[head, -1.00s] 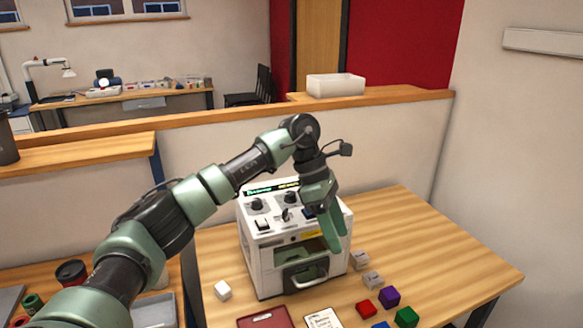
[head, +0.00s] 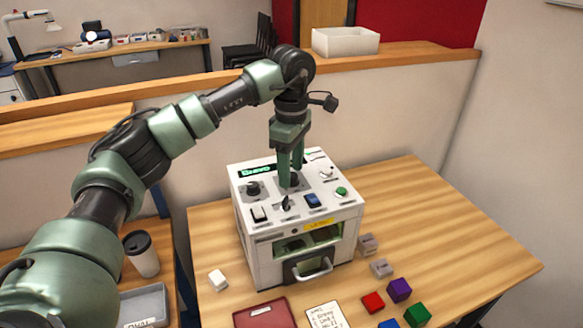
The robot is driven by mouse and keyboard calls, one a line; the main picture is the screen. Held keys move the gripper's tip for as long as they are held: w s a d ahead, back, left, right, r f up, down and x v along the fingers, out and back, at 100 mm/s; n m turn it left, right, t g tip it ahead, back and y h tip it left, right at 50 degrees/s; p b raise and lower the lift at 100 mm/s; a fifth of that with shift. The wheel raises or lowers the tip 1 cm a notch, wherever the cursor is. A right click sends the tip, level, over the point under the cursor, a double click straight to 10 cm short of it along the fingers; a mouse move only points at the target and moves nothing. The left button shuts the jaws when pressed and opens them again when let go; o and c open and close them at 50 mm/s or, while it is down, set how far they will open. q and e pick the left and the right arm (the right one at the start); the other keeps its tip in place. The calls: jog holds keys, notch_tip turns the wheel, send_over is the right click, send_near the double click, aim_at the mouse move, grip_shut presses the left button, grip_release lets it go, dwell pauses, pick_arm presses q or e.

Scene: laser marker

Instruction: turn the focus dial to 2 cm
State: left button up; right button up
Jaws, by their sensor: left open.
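The laser marker (head: 257,255) is a white box on the wooden table, with a sloped top panel and a dark window and handle in front. The top panel carries a black dial (head: 253,188) at left, a second dark dial (head: 293,182) near the middle, a small lever (head: 286,203), a white switch, a blue switch and a green button. My left gripper (head: 291,172) points down over the middle dial, fingers on either side of it or just above; contact cannot be told. The fingers partly hide this dial, and its markings are too small to read. My right gripper is not in view.
Red, purple, green and blue cubes (head: 400,290), grey blocks (head: 380,268), a white cube (head: 218,280), a red tray (head: 262,314) and a note card (head: 327,314) lie around the machine. A cup (head: 142,254) stands at left. The table's right side is clear.

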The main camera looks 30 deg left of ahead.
pick_arm(q)
jog(key=shift+f, duration=0.45)
grip_shut()
jog(key=m, duration=0.4)
jog(key=shift+r+m+p, duration=0.1)
jog(key=shift+m+p, duration=0.2)
jog(key=shift+m, duration=2)
